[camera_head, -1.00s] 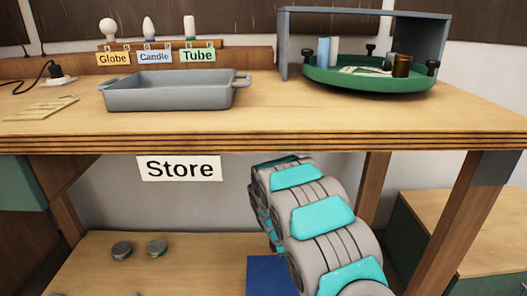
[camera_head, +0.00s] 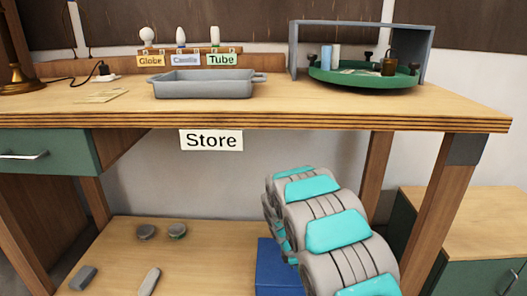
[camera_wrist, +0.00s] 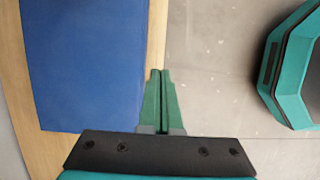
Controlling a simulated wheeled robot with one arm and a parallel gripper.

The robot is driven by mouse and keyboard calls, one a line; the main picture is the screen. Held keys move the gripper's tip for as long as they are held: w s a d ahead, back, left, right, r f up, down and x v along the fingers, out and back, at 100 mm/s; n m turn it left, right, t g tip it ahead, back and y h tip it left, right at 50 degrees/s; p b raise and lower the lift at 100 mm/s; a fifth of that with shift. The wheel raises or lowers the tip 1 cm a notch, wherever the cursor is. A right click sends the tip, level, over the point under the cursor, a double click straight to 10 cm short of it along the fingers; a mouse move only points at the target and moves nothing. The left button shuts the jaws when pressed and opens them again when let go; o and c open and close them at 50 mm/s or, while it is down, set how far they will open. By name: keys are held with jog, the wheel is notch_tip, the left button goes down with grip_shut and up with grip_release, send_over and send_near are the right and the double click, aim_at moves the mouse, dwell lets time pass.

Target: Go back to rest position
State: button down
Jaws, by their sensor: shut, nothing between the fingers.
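My gripper (camera_wrist: 161,100) shows in the wrist view with its two green fingers together and nothing between them. It points over the edge of a wooden surface, with a blue flat-topped thing (camera_wrist: 85,60) to its left and grey floor to its right. My arm reaches down in front of the bench in the head view; its gripper end is hidden there. The blue thing also shows in the head view (camera_head: 275,268), partly behind my arm on the lower shelf.
The workbench (camera_head: 300,108) holds a grey tray (camera_head: 204,84), a green round tray (camera_head: 362,77) under a grey frame, and bulbs behind Globe, Candle and Tube labels. The lower shelf (camera_head: 210,262) under the Store sign (camera_head: 211,140) holds several small items. A green cabinet (camera_head: 485,275) stands at right.

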jog(key=s+d+r+m+g+y, duration=0.1)
jog(key=s+d+r+m, duration=0.1)
jog(key=s+r+m, duration=0.5)
jog(key=s+d+r+m, duration=0.2)
jog(key=s+d+r, duration=0.1)
jog(key=s+r, duration=0.7)
jog(key=s+a+r+m+y, duration=0.1)
jog(key=s+r+m, duration=0.3)
jog(key=s, duration=0.7)
jog(key=s+a+r+m+y+p, duration=0.1)
jog(key=s+r+m, duration=0.3)
jog(key=s, duration=0.8)
jog(key=shift+a+g, duration=0.3)
jog(key=shift+s, duration=0.1)
